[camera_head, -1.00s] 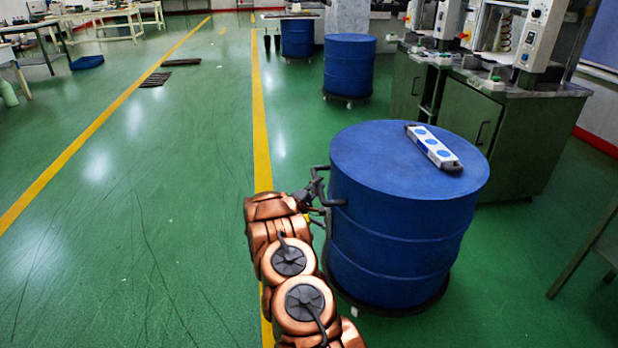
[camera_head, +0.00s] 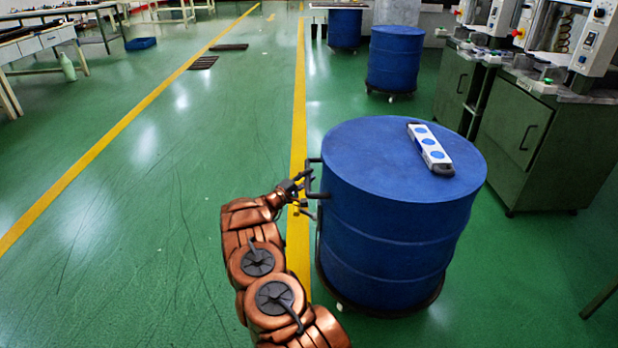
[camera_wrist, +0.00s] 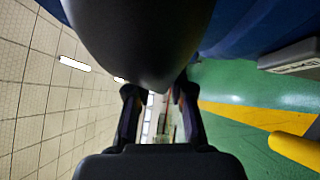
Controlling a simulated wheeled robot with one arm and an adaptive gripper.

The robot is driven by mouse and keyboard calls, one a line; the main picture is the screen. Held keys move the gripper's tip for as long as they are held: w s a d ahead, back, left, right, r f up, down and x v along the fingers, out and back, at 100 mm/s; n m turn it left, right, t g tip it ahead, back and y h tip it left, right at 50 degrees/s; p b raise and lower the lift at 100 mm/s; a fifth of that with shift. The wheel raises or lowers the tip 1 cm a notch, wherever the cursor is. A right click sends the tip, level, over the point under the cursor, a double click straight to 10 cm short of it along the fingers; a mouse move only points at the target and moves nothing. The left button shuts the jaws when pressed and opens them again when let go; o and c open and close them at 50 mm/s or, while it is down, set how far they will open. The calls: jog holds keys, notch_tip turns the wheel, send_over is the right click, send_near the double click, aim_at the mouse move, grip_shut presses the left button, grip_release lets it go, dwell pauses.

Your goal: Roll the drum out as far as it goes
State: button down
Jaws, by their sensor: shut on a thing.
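The blue drum (camera_head: 395,235) stands upright on a dark wheeled base (camera_head: 400,308), close beside the yellow floor line. A white bar with blue discs (camera_head: 431,150) lies on its lid. A dark handle (camera_head: 315,162) sticks out from the drum's left side. My gripper (camera_head: 303,188) is shut on this handle, with my arm coming from below left. In the wrist view my gripper (camera_wrist: 160,100) has its two fingers near a large dark rounded shape (camera_wrist: 150,35), likely the handle close up. Part of the blue drum (camera_wrist: 245,25) shows at top right.
Green machine benches (camera_head: 550,140) stand to the right, apart from the drum. Another blue drum (camera_head: 395,60) stands behind, with one farther back (camera_head: 345,28). The green floor to the left is open, with dark floor grates (camera_head: 203,63) farther off.

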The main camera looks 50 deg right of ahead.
jog(key=shift+w+a+r, duration=0.1)
jog(key=shift+w+a, duration=0.05)
jog(key=shift+w, duration=0.15)
jog(key=c, duration=1.2)
grip_release()
jog(key=shift+a, duration=0.1)
jog(key=shift+o, duration=0.9)
jog(key=shift+s, duration=0.1)
jog(key=a+f, duration=0.1)
jog(key=a, duration=1)
jog(key=shift+a+f, duration=0.35)
jog(key=shift+f, duration=0.05)
